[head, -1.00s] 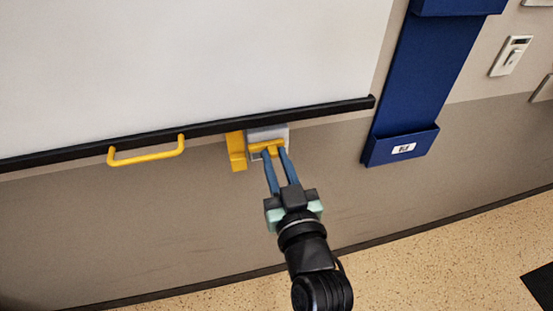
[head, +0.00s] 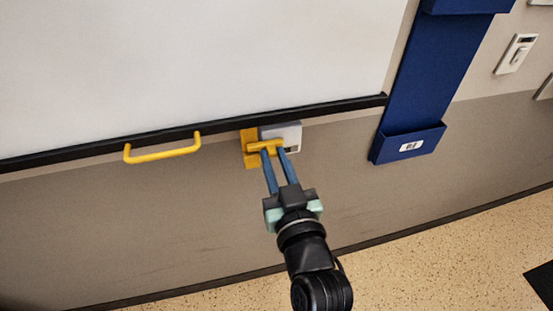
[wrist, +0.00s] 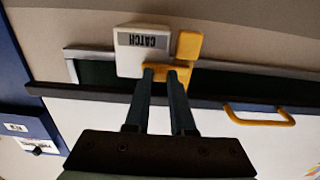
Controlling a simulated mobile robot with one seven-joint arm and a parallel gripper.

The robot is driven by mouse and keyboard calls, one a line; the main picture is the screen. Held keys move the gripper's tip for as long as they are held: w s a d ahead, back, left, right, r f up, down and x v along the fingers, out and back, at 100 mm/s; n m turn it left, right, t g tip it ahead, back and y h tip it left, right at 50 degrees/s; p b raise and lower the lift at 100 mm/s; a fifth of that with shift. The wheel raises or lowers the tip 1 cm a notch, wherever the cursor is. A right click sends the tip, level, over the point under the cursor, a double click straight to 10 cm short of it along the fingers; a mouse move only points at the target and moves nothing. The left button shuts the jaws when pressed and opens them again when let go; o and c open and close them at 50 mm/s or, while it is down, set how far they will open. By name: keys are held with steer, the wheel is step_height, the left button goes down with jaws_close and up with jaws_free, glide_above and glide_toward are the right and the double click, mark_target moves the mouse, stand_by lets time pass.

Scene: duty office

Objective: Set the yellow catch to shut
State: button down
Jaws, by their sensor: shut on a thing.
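The yellow catch (head: 265,146) is a bar at the bottom edge of the whiteboard. It reaches from a pale grey housing (head: 291,134) on the right across to a yellow keeper block (head: 250,159) on the left. My gripper (head: 272,151) is shut on the bar from below. In the wrist view the catch (wrist: 178,75) sits between my two fingertips (wrist: 166,72). There the housing (wrist: 142,55) carries an upside-down CATCH label, and the keeper (wrist: 189,45) stands beside it. My fingertips partly cover the bar.
A yellow handle (head: 162,153) is fixed below the whiteboard's black rail (head: 340,108), left of the catch. The wall below the catch is clear.

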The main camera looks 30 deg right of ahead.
steer(key=shift+w+a, duration=0.15)
steer(key=shift+a, duration=0.4)
steer(key=c, duration=1.2)
jaws_free()
steer(key=o, duration=0.4)
steer(key=shift+o, duration=0.2)
steer(key=shift+d, duration=0.1)
steer(key=b+v, duration=0.1)
steer(key=v, duration=1.2)
